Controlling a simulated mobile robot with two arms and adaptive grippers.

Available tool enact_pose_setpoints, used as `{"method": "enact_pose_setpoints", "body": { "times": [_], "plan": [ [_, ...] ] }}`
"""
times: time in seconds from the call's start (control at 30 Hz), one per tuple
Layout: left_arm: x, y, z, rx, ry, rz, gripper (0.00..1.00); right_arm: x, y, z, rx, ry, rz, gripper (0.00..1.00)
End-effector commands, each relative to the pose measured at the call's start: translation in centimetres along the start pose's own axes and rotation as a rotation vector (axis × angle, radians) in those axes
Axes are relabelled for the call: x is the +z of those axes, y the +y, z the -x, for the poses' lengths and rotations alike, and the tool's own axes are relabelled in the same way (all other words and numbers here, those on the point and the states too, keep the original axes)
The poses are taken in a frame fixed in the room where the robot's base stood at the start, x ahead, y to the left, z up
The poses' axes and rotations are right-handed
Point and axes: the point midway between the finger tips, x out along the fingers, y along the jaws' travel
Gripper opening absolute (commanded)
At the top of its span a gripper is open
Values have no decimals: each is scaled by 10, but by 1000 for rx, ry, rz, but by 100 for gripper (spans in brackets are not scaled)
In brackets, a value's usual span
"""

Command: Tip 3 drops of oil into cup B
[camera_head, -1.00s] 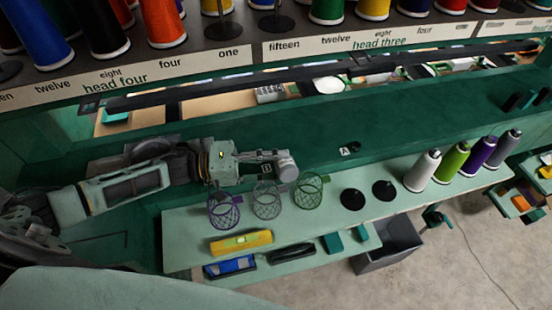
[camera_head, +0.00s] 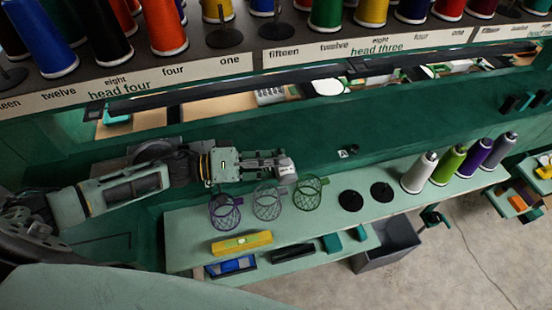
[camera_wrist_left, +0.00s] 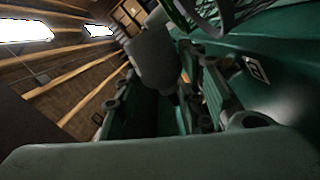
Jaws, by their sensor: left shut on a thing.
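In the head view my left gripper (camera_head: 268,165) reaches in from the left, over the green ledge (camera_head: 420,118) and behind the mesh baskets. It is shut on a pale grey, rounded container (camera_head: 287,169), likely the oil bottle. The wrist view also shows the grey container (camera_wrist_left: 152,55) between the fingers, tilted; its spout is not clear. A small card marked A (camera_head: 344,154) lies on the ledge to the right, with a small dark item (camera_head: 354,148) beside it. In the wrist view a white card (camera_wrist_left: 257,69) lies on the green surface. I cannot make out cup B. My right gripper is not in view.
Purple (camera_head: 225,213), grey (camera_head: 267,203) and green (camera_head: 308,194) mesh baskets stand on the pale shelf (camera_head: 330,222), close to the gripper. Two black discs and several thread spools (camera_head: 420,173) stand to the right. A yellow level (camera_head: 242,243) lies at the front.

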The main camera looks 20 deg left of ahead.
Motion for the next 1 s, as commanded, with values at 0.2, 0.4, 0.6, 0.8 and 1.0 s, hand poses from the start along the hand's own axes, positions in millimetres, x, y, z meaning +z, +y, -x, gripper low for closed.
{"method": "enact_pose_setpoints", "body": {
  "times": [0.2,0.4,0.6,0.8,1.0],
  "plan": [
    [0,0,0,-6,0,-41,10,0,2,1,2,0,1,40],
    [-3,5,0,-14,2,-88,10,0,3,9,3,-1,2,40],
    [-13,22,2,-60,5,-373,10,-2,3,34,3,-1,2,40],
    [-19,31,4,-106,8,-659,10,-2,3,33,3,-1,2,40],
    [-21,33,4,-119,8,-734,10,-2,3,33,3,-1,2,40]
  ]
}}
